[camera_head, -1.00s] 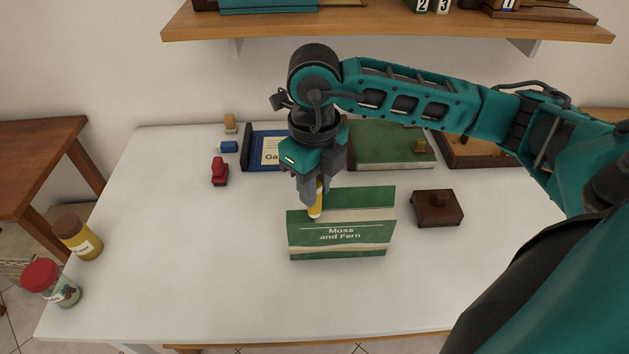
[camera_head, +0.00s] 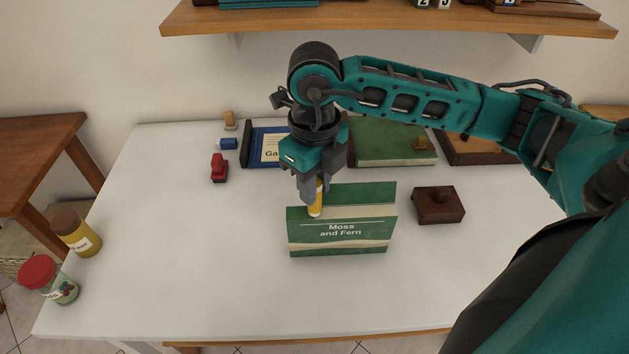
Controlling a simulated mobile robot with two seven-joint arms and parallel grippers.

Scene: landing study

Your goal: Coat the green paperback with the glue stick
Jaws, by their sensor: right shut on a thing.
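The green paperback (camera_head: 341,237), titled "Moss and Fern", is on the white table with its title side facing me and its green top face showing behind. My right gripper (camera_head: 313,197) is shut on the yellow glue stick (camera_head: 315,203) and holds it upright, tip down. The pale tip is at the left part of the paperback's top; I cannot tell if it touches. The gripper partly hides the stick. My left gripper is not in view.
A dark wooden block (camera_head: 438,205) lies right of the paperback. Two jars, yellow (camera_head: 77,234) and red-lidded (camera_head: 48,279), stand left. The table's (camera_head: 190,260) left front is clear.

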